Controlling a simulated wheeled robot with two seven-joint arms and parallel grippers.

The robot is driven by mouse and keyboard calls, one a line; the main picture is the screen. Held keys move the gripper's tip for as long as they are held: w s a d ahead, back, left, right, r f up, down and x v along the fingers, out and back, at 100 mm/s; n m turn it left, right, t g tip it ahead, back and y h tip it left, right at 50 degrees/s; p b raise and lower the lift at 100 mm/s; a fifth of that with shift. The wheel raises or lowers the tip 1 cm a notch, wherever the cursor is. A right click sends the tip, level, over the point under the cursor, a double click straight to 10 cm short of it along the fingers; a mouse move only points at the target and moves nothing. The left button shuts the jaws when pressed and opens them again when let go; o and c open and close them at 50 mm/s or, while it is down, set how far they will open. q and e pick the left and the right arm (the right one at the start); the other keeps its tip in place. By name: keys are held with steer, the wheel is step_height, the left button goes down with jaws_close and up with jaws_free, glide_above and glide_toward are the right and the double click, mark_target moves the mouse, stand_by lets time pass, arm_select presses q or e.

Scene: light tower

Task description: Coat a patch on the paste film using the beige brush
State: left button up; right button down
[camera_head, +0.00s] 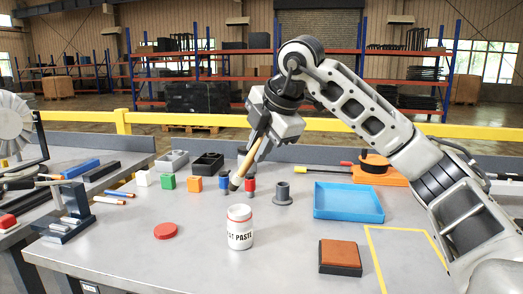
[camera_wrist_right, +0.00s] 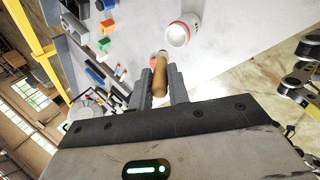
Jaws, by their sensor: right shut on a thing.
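My right gripper (camera_head: 254,150) is shut on the beige brush (camera_head: 248,158), which hangs tilted with its dark tip down. The brush handle also shows between the fingers in the right wrist view (camera_wrist_right: 159,80). The tip is just above the white paste jar (camera_head: 239,236), apart from it in the head view. The jar also shows in the right wrist view (camera_wrist_right: 178,35). A round red lid (camera_head: 168,231) lies left of the jar. A brown pad in a dark frame (camera_head: 340,257) lies front right; I cannot tell whether it is the paste film. My left gripper is not in view.
A blue tray (camera_head: 348,203) stands right of the jar, with a grey peg holder (camera_head: 283,194) between. Coloured blocks (camera_head: 168,182) and dark bins (camera_head: 207,164) line the back. A grey stand (camera_head: 70,212) is at left. The table around the jar is clear.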

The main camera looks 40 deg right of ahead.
steer(key=shift+d+m+h, duration=0.25)
steer(key=shift+m+h, duration=0.15)
steer(key=shift+m, duration=0.3)
steer(key=shift+f, duration=0.15)
arm_select(q)
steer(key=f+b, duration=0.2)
steer(key=b, duration=0.3)
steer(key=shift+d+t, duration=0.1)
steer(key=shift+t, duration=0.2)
arm_select(e)
step_height(320, 180, down, 6)
steer(key=shift+r, duration=0.25)
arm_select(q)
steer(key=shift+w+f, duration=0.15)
arm_select(e)
steer(key=shift+f, duration=0.2)
arm_select(q)
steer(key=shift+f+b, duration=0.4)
steer(key=shift+b, duration=0.2)
arm_select(e)
steer(key=shift+f, duration=0.45)
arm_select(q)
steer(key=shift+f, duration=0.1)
arm_select(e)
steer(key=shift+s, duration=0.1)
